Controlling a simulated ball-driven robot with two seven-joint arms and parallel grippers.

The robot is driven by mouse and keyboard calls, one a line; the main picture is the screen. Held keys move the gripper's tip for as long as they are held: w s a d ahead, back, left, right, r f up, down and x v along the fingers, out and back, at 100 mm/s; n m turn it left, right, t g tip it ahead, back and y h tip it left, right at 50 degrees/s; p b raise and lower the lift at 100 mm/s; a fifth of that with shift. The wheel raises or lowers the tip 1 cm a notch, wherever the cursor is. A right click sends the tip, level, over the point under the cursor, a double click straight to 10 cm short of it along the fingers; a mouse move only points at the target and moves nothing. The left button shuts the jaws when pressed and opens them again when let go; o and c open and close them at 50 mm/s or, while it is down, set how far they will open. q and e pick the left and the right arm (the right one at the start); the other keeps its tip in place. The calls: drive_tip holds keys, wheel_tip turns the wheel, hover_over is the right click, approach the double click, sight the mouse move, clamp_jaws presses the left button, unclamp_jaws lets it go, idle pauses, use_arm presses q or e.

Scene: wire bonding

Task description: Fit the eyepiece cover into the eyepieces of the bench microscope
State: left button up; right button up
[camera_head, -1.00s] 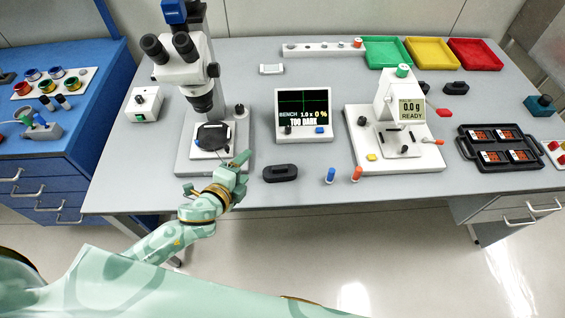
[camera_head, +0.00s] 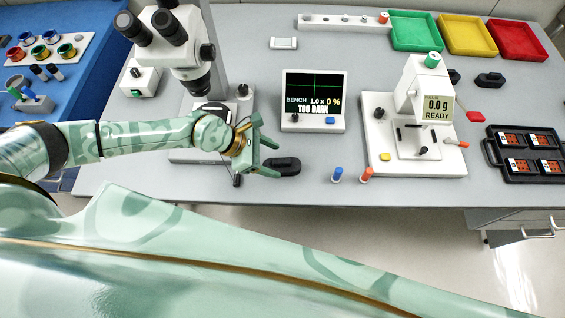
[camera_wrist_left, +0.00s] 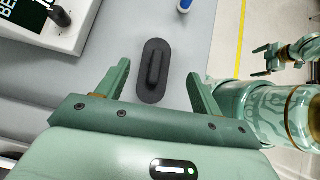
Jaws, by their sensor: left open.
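The eyepiece cover, a black oval piece with a raised grip, lies on the bench front; I see it in the head view (camera_head: 288,166) and the left wrist view (camera_wrist_left: 153,88). My left gripper (camera_head: 277,159) is open and empty just left of it. In the left wrist view its fingertips (camera_wrist_left: 159,69) stand on either side of the cover, apart from it. The bench microscope (camera_head: 184,55) stands at left, its two black eyepieces (camera_head: 149,26) uncovered. My forearm hides part of its base. A small green gripper (camera_wrist_left: 262,61), apparently my right one, shows at right in the left wrist view.
A display screen (camera_head: 314,100) stands behind the cover. Two similar black oval pieces (camera_head: 489,79) lie at far right. A dark tray (camera_head: 493,165) sits front right.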

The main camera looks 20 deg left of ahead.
sight(280, 161)
use_arm(q)
drive_tip(key=shift+x, duration=0.8)
drive_tip(key=x, duration=0.1)
drive_tip(key=b+x, duration=0.1)
drive_tip(key=x, duration=0.3)
drive_tip(key=shift+w+a+f+b, duration=0.15)
drive_tip(key=shift+w+a+b, duration=0.1)
drive_tip(key=shift+b, duration=0.1)
use_arm(e)
drive_tip(key=shift+w+f, duration=0.15)
drive_tip(key=shift+f, duration=0.8)
use_arm(q)
drive_tip(key=c, duration=1)
use_arm(e)
drive_tip(key=shift+a, duration=0.1)
